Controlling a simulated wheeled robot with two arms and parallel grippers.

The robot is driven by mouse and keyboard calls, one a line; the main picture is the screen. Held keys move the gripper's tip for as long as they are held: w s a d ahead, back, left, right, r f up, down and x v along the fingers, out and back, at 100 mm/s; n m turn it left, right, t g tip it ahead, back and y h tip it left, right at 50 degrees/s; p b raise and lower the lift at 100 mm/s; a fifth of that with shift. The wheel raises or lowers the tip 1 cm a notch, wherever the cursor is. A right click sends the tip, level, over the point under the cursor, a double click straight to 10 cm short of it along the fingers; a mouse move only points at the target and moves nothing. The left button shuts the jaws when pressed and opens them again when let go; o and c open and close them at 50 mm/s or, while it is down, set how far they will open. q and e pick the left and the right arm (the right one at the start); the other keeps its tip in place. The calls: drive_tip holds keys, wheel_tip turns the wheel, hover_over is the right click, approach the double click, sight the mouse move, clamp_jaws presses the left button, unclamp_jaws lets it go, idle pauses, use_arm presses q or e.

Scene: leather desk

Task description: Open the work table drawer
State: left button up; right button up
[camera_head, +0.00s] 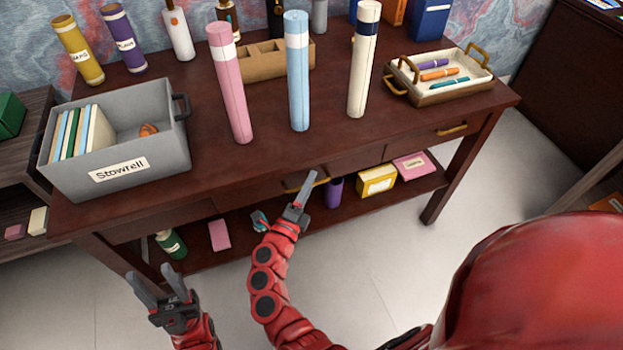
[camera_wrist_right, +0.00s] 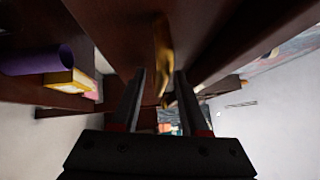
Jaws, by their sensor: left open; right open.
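The dark wood work table (camera_head: 330,125) has drawers along its front edge. A brass handle (camera_head: 291,185) on the middle drawer front is partly hidden behind my right gripper (camera_head: 306,191). The drawer looks flush with the table front. In the right wrist view the brass handle (camera_wrist_right: 161,45) lies just ahead of and between the two open fingertips of my right gripper (camera_wrist_right: 163,82); I cannot tell whether they touch it. A second brass handle (camera_head: 451,129) is on the right drawer. My left gripper (camera_head: 149,275) is open and empty, low in front of the table's left side.
A grey bin (camera_head: 170,160) and a tray (camera_head: 440,92) stand on the tabletop, with pink (camera_head: 233,95), blue (camera_head: 298,85) and white (camera_head: 362,70) rolls upright between them. The lower shelf holds a yellow box (camera_head: 377,182) and a purple cylinder (camera_head: 334,192). The floor in front is clear.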

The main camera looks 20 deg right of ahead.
drive_tip(key=shift+c, duration=0.2)
clamp_jaws()
idle(1.2)
